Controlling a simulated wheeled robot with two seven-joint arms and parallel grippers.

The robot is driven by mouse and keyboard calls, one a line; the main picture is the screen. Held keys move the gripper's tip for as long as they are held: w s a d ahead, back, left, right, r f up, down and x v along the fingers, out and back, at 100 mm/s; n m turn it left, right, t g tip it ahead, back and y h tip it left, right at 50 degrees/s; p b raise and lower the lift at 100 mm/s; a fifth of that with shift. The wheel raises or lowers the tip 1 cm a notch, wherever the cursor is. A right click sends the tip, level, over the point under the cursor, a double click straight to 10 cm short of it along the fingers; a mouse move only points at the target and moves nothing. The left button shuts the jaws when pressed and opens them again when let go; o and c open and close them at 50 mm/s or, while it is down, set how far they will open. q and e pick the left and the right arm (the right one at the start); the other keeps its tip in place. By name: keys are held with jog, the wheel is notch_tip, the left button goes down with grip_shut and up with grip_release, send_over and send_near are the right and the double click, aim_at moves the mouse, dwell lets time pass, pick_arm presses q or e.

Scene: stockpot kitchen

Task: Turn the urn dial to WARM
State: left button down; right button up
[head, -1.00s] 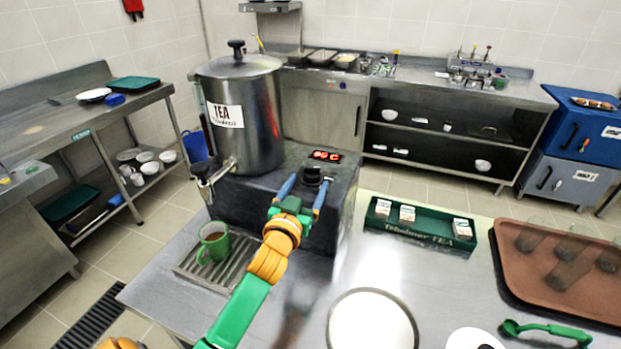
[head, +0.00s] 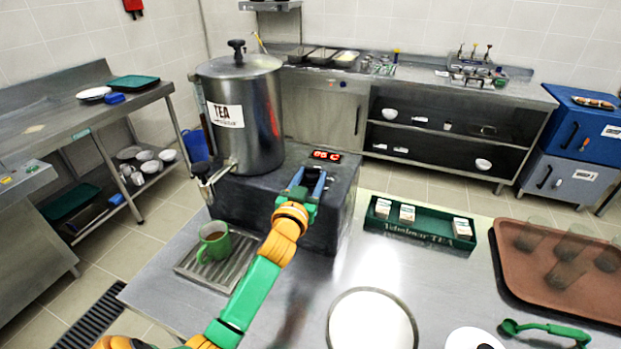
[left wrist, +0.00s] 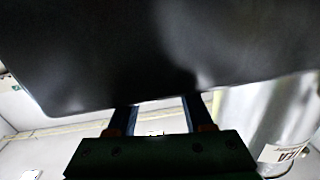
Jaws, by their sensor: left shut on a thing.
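The steel tea urn (head: 243,115) stands on a dark base block (head: 270,205) whose top carries a red lit display (head: 325,155). My left gripper (head: 306,180) reaches the base's front part just below the display, its blue fingers shut on the dial there. The fingers hide the dial almost wholly, so its setting and any WARM mark cannot be read. In the left wrist view the dark base fills the upper part, the fingers (left wrist: 160,115) meet its edge, and the urn (left wrist: 265,105) shows at the right. My right gripper is not in view.
A green tea box (head: 420,228), a brown tray (head: 560,265) with glasses and a white round plate (head: 371,322) occupy the counter to the right.

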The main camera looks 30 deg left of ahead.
pick_arm(q)
jog(key=n+y+b, duration=0.1)
jog(key=n+g+y+b, duration=0.1)
jog(key=b, duration=0.1)
jog(key=shift+w+d+f+y, duration=0.1)
jog(key=shift+d+f+y, duration=0.1)
jog(key=shift+f+y, duration=0.15)
jog(key=shift+r+n+g+y+b, duration=0.3)
jog(key=shift+n+g+y+b, duration=0.15)
jog(key=shift+y+b, duration=0.2)
jog(key=shift+r, duration=0.1)
jog(key=shift+c, duration=1.6)
grip_release()
